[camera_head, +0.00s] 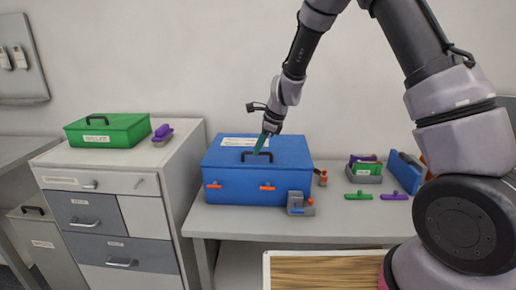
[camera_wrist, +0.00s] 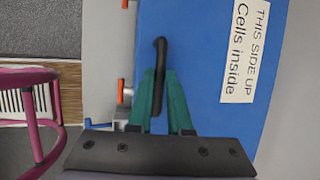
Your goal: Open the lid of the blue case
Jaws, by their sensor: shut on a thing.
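The blue case (camera_head: 235,178) stands on the grey bench with its lid down and two orange latches on its front. A white label on the lid reads "THIS SIDE UP Cells inside" in the wrist view (camera_wrist: 245,45). My gripper (camera_head: 262,144) is at the top of the case, its teal fingers around the black lid handle (camera_head: 248,155). In the wrist view the fingers of my gripper (camera_wrist: 158,95) lie on both sides of the handle (camera_wrist: 160,60), shut on it. The case's blue lid (camera_wrist: 195,70) fills the middle of that view.
A grey holder (camera_head: 300,206) stands against the case's front right corner. Small green and purple parts and another blue item (camera_head: 405,172) lie on the bench at right. A green case (camera_head: 108,130) sits on the drawer cabinet at left. A wooden-topped surface (camera_head: 320,272) is in front.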

